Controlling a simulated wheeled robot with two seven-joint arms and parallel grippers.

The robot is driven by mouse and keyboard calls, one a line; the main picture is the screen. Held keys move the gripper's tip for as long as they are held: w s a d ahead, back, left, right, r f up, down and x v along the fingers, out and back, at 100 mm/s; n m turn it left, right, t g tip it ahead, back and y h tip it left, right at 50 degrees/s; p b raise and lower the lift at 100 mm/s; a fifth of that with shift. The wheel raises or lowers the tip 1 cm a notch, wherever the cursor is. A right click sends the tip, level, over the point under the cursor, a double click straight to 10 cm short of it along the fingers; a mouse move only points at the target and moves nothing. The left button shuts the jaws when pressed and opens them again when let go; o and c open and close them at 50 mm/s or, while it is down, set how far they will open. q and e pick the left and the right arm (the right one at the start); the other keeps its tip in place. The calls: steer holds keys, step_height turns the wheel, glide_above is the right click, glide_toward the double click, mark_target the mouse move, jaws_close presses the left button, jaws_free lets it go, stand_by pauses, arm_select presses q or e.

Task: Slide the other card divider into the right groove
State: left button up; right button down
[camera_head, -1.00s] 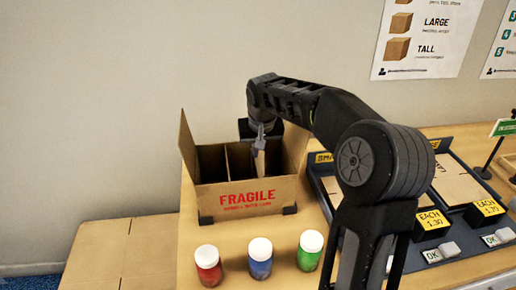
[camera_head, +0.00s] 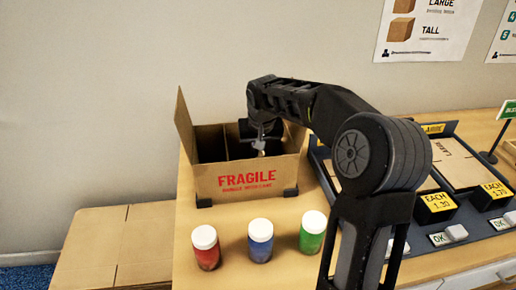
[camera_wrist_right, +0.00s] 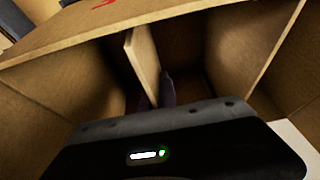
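The open carton (camera_head: 212,182), printed FRAGILE in red, stands on the table with its left flap raised. One card divider (camera_head: 226,143) stands upright inside it, left of my right gripper. My right gripper (camera_head: 261,146) reaches down over the right part of the carton. In the right wrist view its fingers (camera_wrist_right: 158,92) are shut on the other card divider (camera_wrist_right: 144,62), which stands slightly tilted inside the carton, with dark space on both sides. The divider's lower edge and the right groove are hidden. My left gripper is not in view.
Three white-capped jars, red (camera_head: 206,252), blue (camera_head: 260,245) and green (camera_head: 312,236), stand in front of the carton. To the right are a dark tray (camera_head: 322,170) with carton blanks and price blocks (camera_head: 437,205). Flat cardboard (camera_head: 115,240) lies lower left.

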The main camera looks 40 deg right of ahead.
steer(key=c, duration=2.1)
jaws_free()
steer(key=o, duration=0.5)
steer(key=shift+p+v, duration=0.35)
steer(key=shift+v, duration=3.55)
